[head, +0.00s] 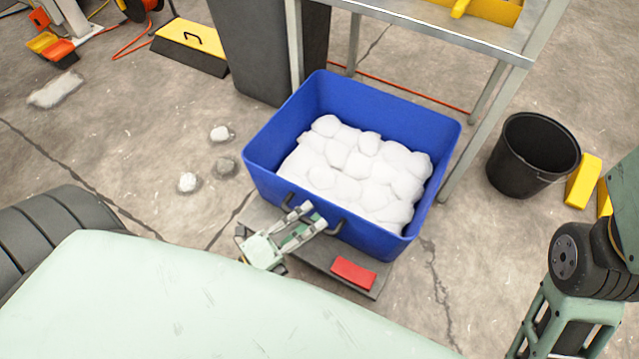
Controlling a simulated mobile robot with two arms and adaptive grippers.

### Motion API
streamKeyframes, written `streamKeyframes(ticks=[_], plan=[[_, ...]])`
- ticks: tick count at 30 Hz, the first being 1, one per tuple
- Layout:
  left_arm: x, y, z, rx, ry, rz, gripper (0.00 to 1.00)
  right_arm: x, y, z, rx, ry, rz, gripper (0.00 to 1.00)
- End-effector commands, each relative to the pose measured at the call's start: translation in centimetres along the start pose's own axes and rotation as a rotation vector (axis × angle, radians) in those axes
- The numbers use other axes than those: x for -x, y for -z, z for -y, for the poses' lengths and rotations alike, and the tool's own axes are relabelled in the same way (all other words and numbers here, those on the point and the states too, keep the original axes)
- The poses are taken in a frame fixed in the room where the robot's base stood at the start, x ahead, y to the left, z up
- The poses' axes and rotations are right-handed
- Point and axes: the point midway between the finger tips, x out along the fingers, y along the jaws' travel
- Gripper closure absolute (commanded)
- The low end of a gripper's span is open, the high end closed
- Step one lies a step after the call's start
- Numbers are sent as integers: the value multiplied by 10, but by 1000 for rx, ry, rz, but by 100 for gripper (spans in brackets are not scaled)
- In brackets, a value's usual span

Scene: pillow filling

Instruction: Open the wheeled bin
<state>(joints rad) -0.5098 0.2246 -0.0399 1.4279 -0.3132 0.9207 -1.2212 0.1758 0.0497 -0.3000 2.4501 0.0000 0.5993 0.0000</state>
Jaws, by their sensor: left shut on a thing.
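A blue bin (420,196) stands in the middle of the head view, tilted in the picture. Its top is open, no lid shows on it, and white fluffy filling (357,168) lies inside. Wheels cannot be made out. A dark handle (338,228) sits on its near wall. My left gripper (312,215) is at this handle, its fingers shut on it. A tall dark grey bin (262,50) stands behind the blue one; its top is out of frame. Of my right arm only links show at the lower right; its fingertips are out of view.
A grey plate (312,250) with a red pedal (354,273) lies before the blue bin. A metal-legged table (480,42) stands behind it. A black bucket (532,153) and yellow blocks (583,181) are at right. White tufts (187,182) lie on the floor at left.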

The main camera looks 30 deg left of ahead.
Motion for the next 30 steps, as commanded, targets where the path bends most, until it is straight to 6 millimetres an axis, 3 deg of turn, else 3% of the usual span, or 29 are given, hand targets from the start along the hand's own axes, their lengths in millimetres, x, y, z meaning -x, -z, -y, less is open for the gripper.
streamKeyframes(ticks=[6, 16, 17, 23, 30], plan=[[13, 5, 0, -7, -7, 0, 100, 2, -1, 0, -1, -4, 10, 100], [14, 5, 0, -6, -8, 0, 100, 2, -1, 0, -2, -4, 11, 100], [14, 5, 0, -6, -8, 0, 88, 3, -1, 0, -2, -4, 11, 100], [13, 5, 0, -4, -5, 1, 70, 2, -2, 0, -2, -4, 11, 100], [12, 5, 2, -2, -2, 1, 69, 2, -2, 0, -2, -4, 11, 100]])
